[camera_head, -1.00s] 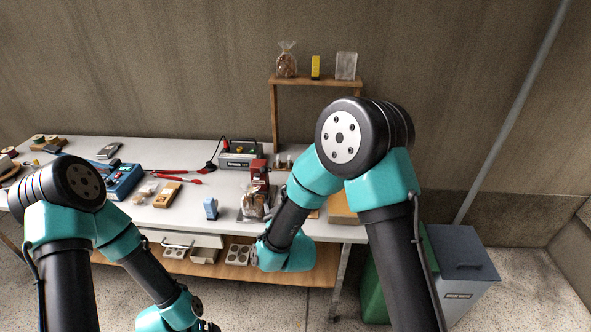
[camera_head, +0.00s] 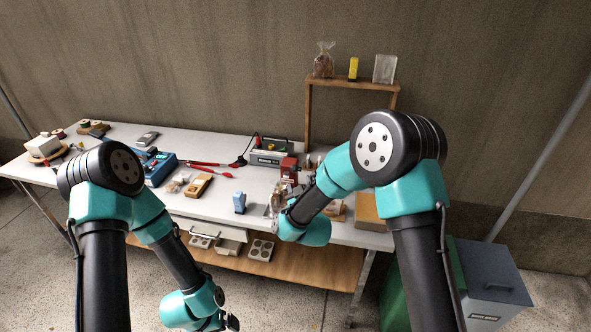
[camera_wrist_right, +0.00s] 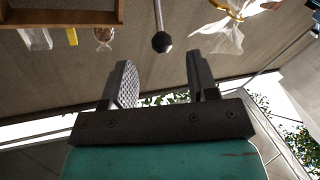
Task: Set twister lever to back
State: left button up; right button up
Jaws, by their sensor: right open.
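The twister is the small red machine (camera_head: 289,169) near the bench's right end, partly behind my right arm. In the right wrist view, a dark ball knob on a thin grey rod, apparently its lever (camera_wrist_right: 161,42), hangs from the top edge, just beyond and between my fingertips. My right gripper (camera_wrist_right: 160,65) is open and empty, one finger on each side of the knob's line; I see no contact. A clear bag with a gold tie (camera_wrist_right: 232,14) is at upper right there. My left gripper (camera_head: 226,321) is low at the bottom edge, its jaws unclear.
A wooden shelf stand (camera_head: 308,118) with a bag, yellow box and clear packet stands behind the machine. A labelled grey device (camera_head: 268,158), a blue item (camera_head: 239,203) and a wooden block (camera_head: 198,186) lie to the left. Bins (camera_head: 487,276) stand right of the bench.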

aim_at(295, 169)
jog(key=w, duration=0.3)
jog(key=w+a, duration=0.1)
jog(key=w, duration=0.5)
jog(key=shift+w+a, duration=0.15)
jog(key=shift+a, duration=0.15)
grip_shut()
